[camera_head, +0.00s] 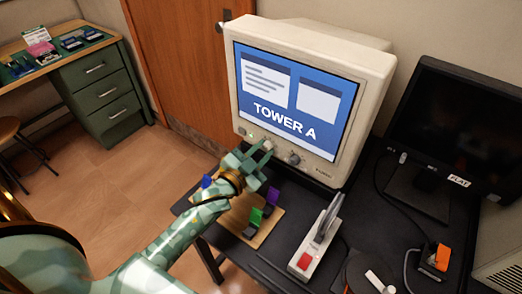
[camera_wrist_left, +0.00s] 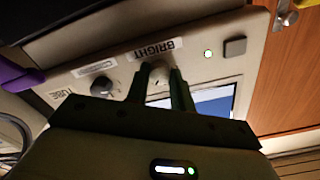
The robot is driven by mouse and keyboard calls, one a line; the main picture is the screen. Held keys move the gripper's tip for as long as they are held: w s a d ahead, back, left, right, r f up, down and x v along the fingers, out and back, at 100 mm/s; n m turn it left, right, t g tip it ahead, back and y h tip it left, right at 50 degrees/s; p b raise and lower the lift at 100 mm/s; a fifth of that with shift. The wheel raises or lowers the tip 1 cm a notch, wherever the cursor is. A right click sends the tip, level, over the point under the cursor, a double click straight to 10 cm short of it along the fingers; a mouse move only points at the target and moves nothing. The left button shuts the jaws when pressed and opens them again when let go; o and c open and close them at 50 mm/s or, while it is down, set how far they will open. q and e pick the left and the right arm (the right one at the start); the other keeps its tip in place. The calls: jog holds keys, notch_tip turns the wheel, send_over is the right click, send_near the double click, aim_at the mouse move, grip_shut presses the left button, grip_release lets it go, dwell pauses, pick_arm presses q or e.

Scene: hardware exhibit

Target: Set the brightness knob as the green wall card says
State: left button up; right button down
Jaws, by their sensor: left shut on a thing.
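The brightness knob (camera_wrist_left: 158,76) is a pale knob on the front strip of the cream monitor (camera_head: 376,62), beside a label reading BRIGHT (camera_wrist_left: 158,49) in the left wrist view. My left gripper (camera_head: 262,150) has its two fingers on either side of this knob and is shut on it. In the head view the fingers cover most of the knob. The blue screen (camera_head: 290,95) reads TOWER A. The green wall card is not seen in either view. My right gripper is not in view.
A darker second knob (camera_head: 293,158) sits right of the gripper. Below stand a wooden board with coloured pieces (camera_head: 256,216) and a grey lever device with a red button (camera_head: 304,261). A black flat monitor (camera_head: 455,125) stands at right. Open floor lies at left.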

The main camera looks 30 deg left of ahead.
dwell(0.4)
pick_arm(q)
jog(key=o, duration=1)
jog(key=shift+s, duration=0.1)
jog(key=s, duration=0.5)
jog(key=s+a+p, duration=0.1)
jog(key=s, duration=0.4)
jog(key=s+a, duration=0.1)
jog(key=s, duration=0.5)
jog(key=shift+a+p, duration=0.1)
jog(key=shift+p, duration=0.25)
